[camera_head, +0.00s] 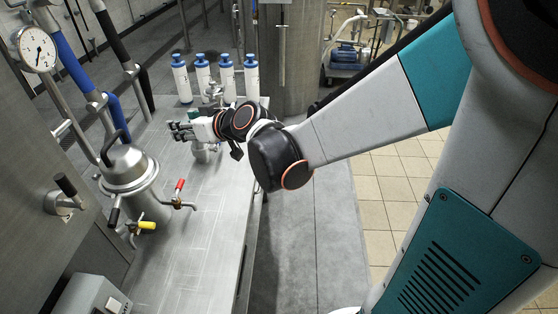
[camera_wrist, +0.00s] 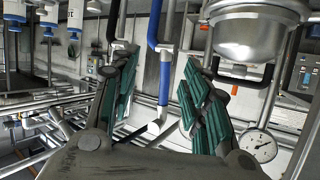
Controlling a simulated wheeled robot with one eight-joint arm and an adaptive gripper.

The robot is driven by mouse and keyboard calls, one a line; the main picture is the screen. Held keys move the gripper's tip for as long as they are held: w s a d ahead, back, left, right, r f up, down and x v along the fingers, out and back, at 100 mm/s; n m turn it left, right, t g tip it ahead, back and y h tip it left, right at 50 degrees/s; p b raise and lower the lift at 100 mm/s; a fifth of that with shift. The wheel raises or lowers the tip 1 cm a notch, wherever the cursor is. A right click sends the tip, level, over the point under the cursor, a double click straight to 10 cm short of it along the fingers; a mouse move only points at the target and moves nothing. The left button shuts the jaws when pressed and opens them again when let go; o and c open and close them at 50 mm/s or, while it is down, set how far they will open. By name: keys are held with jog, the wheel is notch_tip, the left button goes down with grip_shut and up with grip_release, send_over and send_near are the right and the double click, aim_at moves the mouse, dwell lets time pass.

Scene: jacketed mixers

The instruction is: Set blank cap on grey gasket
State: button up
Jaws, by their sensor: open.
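My gripper (camera_head: 178,130) is held above the steel bench in the head view, pointing left. In the wrist view its two teal-padded fingers stand apart with nothing held between them (camera_wrist: 158,78). I cannot make out the blank cap or the grey gasket in either view. A small steel fitting (camera_head: 204,153) shows just below my gripper, partly hidden by it. Another small metal fitting (camera_head: 213,91) shows behind my wrist; its details are too small to tell.
A lidded steel vessel (camera_head: 130,178) with red-handled (camera_head: 180,185) and yellow-handled (camera_head: 147,225) valves stands at left. Several blue-capped white bottles (camera_head: 203,73) line the back. A gauge (camera_head: 37,49) and blue hose (camera_head: 70,50) are at upper left. The front bench surface (camera_head: 200,250) is clear.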

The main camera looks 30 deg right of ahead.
jog(key=s+d+f+m+g+h, duration=0.1)
jog(key=s+d+g+h, duration=0.1)
jog(key=s, duration=1)
jog(key=s+d+f+m+g+h, duration=0.1)
jog(key=s+d+m+g+h, duration=0.1)
jog(key=s, duration=1.1)
jog(key=shift+s+d+f+g+h, duration=0.2)
jog(key=shift+d+f+g+h, duration=0.3)
jog(key=shift+d+g, duration=0.5)
jog(key=shift+d+r, duration=0.1)
